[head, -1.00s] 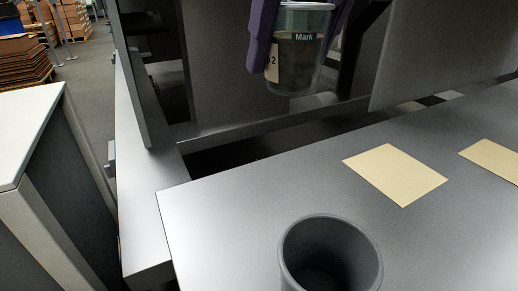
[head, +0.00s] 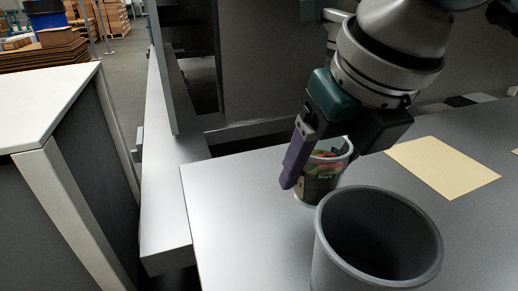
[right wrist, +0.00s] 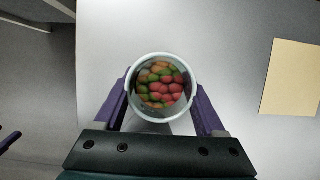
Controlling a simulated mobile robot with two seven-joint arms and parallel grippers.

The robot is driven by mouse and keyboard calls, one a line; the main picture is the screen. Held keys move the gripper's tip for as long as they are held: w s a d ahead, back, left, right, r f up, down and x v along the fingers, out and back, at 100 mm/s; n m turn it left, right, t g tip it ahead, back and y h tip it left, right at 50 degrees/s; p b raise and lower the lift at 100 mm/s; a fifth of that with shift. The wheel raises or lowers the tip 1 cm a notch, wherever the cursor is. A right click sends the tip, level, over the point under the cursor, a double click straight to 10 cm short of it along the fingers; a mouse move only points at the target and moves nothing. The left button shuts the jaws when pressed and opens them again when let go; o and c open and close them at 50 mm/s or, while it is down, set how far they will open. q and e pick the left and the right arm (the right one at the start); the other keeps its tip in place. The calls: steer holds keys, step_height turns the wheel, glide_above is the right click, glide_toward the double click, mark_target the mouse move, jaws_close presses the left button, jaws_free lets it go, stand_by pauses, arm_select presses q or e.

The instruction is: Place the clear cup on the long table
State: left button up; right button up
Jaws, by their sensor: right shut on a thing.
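The clear cup (head: 327,176) holds red, green and orange candies and bears a label. It is upright between the purple fingers of my right gripper (head: 312,168), which is shut on it. In the right wrist view the cup (right wrist: 161,87) is seen from above, with a finger on each side. The cup is over the near left part of the long grey table (head: 235,215); I cannot tell whether its base touches the surface. The far finger is mostly hidden in the head view.
A dark grey open bin (head: 378,240) stands just in front of the cup. A beige card (head: 442,167) lies on the table to the right. A white-topped cabinet (head: 50,105) stands at the left. The table is clear left of the cup.

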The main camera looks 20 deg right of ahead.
mark_target(314, 193)
steer(key=shift+f+b, duration=0.4)
steer(key=shift+f, duration=1.55)
steer(key=shift+f, duration=0.15)
steer(key=o, duration=1.5)
steer(key=shift+o, duration=0.2)
steer(key=shift+r, duration=0.25)
steer(key=shift+p+v, duration=1.4)
steer(key=shift+v, duration=4.5)
